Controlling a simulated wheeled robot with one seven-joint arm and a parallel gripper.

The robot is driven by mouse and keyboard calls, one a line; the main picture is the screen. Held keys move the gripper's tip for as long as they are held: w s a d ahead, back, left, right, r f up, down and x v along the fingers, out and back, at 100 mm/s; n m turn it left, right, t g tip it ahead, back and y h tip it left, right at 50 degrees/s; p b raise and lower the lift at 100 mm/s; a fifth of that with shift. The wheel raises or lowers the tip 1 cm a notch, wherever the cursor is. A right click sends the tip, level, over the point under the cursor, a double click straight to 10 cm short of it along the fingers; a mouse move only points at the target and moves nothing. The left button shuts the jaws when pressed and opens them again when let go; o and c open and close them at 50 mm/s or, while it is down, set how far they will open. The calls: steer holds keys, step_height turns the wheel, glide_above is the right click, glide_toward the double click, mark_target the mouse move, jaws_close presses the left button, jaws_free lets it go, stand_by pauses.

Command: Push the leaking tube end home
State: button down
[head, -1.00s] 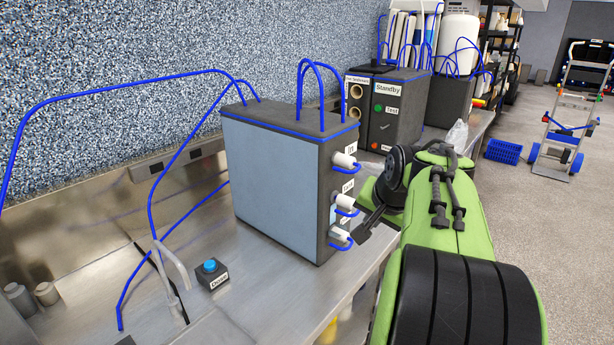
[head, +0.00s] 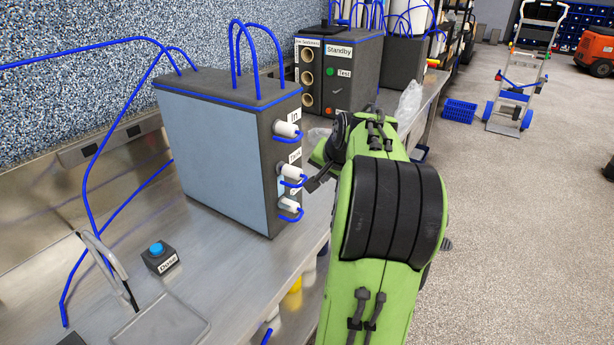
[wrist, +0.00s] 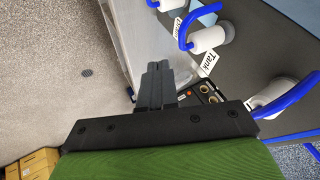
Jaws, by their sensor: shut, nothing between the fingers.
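A grey box (head: 215,150) with a blue rim stands on the steel bench. Its right face carries three white fittings with blue tubes: the "In" fitting (head: 286,129) on top, the "Tank" fitting (head: 293,172) in the middle, and a bottom fitting (head: 289,205) whose label is partly hidden. The Tank fitting also shows in the wrist view (wrist: 208,37), with a blue tube (wrist: 184,30) curving from its front. No leak or drip is visible, and I cannot tell which tube end sits loose. My gripper (head: 309,187) is shut and empty, just right of the fittings, apparently apart from them.
A dark "Standby" unit (head: 340,75) stands behind, near a clear bag (head: 409,100).

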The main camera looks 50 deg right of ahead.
mark_target(293, 172)
steer(key=w+f, duration=0.2)
steer(key=w, duration=0.3)
steer(key=shift+w+d+f, duration=0.25)
steer(key=shift+w+d, duration=0.05)
steer(key=shift+d, duration=0.1)
